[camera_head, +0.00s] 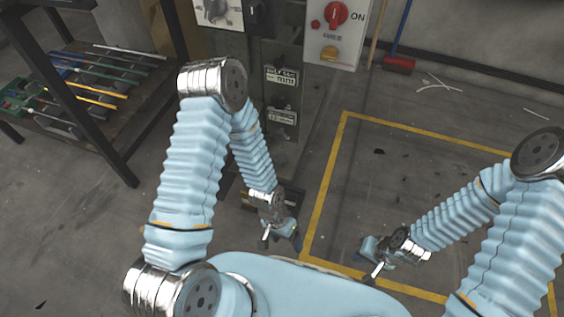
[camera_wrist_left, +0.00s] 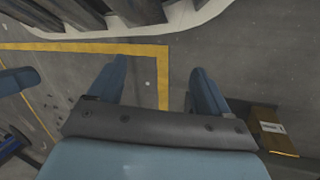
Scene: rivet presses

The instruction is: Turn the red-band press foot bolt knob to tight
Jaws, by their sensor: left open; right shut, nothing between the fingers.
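The press column (camera_head: 283,90) stands at the centre back of the head view, with a dial (camera_head: 218,12) at its top left and dark label plates on its front. Its dark foot plate (camera_head: 290,196) is partly covered by my left arm. I cannot make out a red band or the foot bolt knob. My left gripper (camera_head: 283,240) is low, in front of the foot; in the left wrist view it is open and empty (camera_wrist_left: 162,85) above the floor. My right gripper (camera_head: 370,266) is shut and empty, low at the right.
A control box (camera_head: 334,35) with a red rotary switch is right of the column. A rack (camera_head: 85,80) with coloured rods stands left. Yellow floor lines (camera_head: 322,190) mark open floor at right. A brown-yellow block (camera_wrist_left: 272,130) is right of my left fingers.

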